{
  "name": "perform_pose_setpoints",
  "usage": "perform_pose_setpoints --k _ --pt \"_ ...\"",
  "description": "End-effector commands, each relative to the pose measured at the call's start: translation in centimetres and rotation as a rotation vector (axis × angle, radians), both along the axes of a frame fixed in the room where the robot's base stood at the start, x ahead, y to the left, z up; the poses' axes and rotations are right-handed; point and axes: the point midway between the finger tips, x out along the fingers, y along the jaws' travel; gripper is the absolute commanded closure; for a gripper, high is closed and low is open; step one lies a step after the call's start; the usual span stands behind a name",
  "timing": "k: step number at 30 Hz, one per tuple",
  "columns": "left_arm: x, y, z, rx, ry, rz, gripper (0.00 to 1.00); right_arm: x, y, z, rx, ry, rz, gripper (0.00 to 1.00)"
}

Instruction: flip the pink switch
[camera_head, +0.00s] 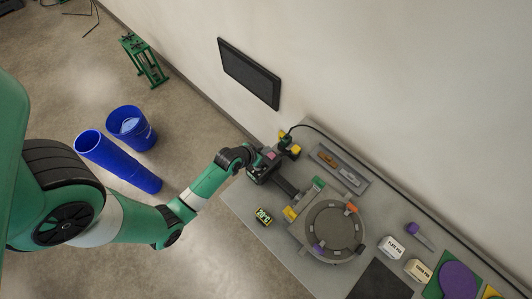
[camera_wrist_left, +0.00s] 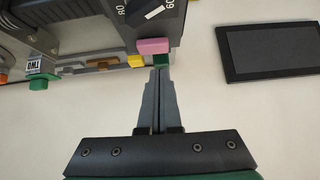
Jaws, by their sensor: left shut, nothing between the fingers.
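The pink switch (camera_wrist_left: 152,46) is a small block on the edge of a dark dial box (camera_wrist_left: 152,18) in the left wrist view. In the head view the pink switch (camera_head: 270,155) is a small patch on the box at the bench's far left end. My left gripper (camera_wrist_left: 160,72) is shut and empty. Its tips appear just below the pink switch in the left wrist view, close to a green block (camera_wrist_left: 162,60); I cannot tell if they touch. In the head view the left gripper (camera_head: 259,160) is beside the box, partly hard to make out. My right gripper is out of view.
A yellow block (camera_wrist_left: 136,61) sits beside the pink switch. A dark wall panel (camera_head: 249,73) hangs behind.

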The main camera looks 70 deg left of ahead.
Motion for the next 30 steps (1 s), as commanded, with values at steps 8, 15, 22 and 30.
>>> perform_pose_setpoints --k 8,15,22,30 --pt "-0.1 0.0 -2.3 0.001 0.000 0.001 1.00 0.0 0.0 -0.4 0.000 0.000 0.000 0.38" --pt "-0.1 0.0 -2.3 0.001 -0.001 0.001 1.00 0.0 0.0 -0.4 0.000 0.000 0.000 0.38" --pt "-0.2 0.2 -3.0 -0.001 0.001 0.001 1.00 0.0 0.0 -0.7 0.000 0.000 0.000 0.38" --pt "-0.2 -0.2 -3.2 -0.003 0.008 -0.002 1.00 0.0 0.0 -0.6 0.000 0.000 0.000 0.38"
